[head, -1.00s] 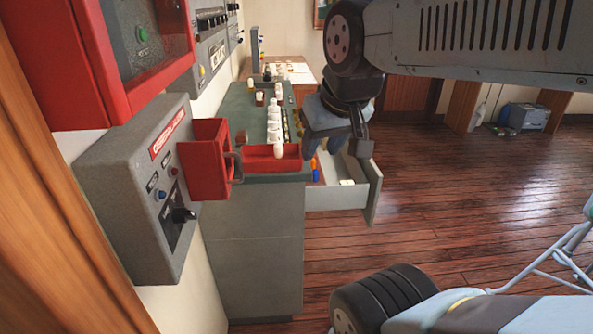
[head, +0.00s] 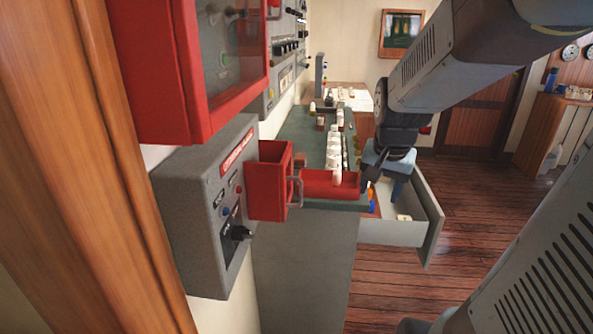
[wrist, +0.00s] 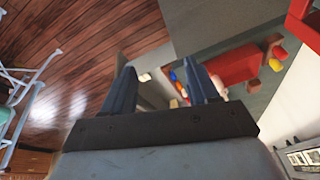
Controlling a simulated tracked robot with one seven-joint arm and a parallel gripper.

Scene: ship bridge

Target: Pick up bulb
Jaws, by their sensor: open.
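No bulb can be told for certain. A small white rounded piece (head: 337,177) stands at the front of the red tray (head: 315,183) on the green counter top. The open drawer (head: 431,225) holds small orange, blue and pale items, too small to name. My gripper (head: 382,190) is over the drawer, beside the counter's right edge, and hides part of the drawer. In the wrist view my gripper (wrist: 160,68) is open and empty, with the coloured items (wrist: 175,78) seen between and behind its fingers. The red tray (wrist: 235,68) lies to their right.
A red glass-fronted cabinet (head: 185,70) hangs above. Several white cylinders (head: 333,145) stand along the counter. The wooden floor (head: 480,215) at right is clear.

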